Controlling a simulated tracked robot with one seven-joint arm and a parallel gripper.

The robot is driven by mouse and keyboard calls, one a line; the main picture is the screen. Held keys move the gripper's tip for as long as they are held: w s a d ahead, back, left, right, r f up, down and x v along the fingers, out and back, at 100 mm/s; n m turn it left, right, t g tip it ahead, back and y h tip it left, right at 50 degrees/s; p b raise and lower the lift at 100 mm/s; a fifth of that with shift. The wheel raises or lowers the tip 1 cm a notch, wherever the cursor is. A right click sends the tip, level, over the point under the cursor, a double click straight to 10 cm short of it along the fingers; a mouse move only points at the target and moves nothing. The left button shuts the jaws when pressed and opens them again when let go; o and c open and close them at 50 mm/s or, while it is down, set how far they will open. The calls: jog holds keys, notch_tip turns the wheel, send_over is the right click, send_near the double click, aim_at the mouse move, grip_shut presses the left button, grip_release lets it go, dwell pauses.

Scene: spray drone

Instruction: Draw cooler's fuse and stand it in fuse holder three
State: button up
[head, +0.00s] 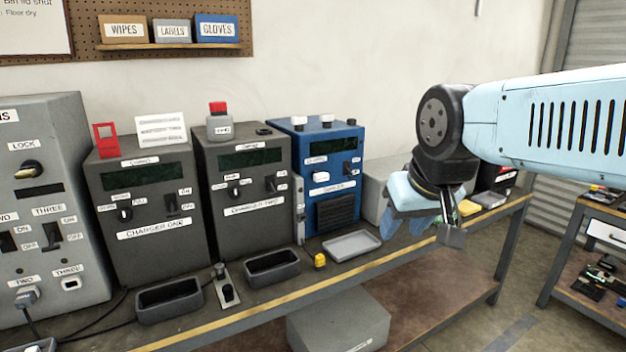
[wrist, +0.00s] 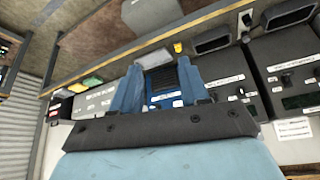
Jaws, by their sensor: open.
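The blue unit (head: 342,140) stands on the bench, right of the dark charger two (head: 236,180). I take it for the cooler, but its label is too small to read surely. Several white and dark caps (head: 326,119) stand on its top; I cannot tell which part is its fuse or where fuse holder three is. My gripper (head: 404,222) hangs to the right of the blue unit, above the bench's front part, apart from it. In the wrist view my gripper (wrist: 158,64) is open and empty, with the blue unit (wrist: 160,88) showing between its fingers.
A grey tray (head: 352,245) and small yellow block (head: 320,260) lie before the blue unit. Two dark bins (head: 272,268) sit at the front edge. A grey box (head: 374,185) stands behind my gripper. A red-capped bottle (head: 219,124) stands on charger two.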

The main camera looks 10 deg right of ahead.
jog(key=shift+o, duration=0.8)
jog(key=shift+w, duration=0.2)
jog(key=o, duration=0.4)
jog(key=w+t, duration=0.1)
jog(key=w, duration=0.3)
jog(key=w+d+t, duration=0.1)
jog(key=w, duration=0.3)
jog(key=w+h, duration=0.1)
jog(key=w, duration=0.4)
jog(key=shift+w+d+t, duration=0.1)
jog(key=shift+d+t, duration=0.2)
jog(key=shift+t, duration=0.1)
jog(key=shift+o, duration=0.2)
jog(key=w+d+f+n+t, duration=0.1)
jog(key=w+f+t, duration=0.15)
jog(key=w, duration=1.15)
jog(key=n+t+y, duration=0.3)
jog(key=t+y, duration=0.3)
jog(key=y, duration=0.1)
send_near(323, 179)
jog(key=shift+w+a, duration=0.1)
jog(key=shift+w, duration=0.1)
jog(key=shift+w, duration=0.1)
jog(key=shift+x, duration=4.45)
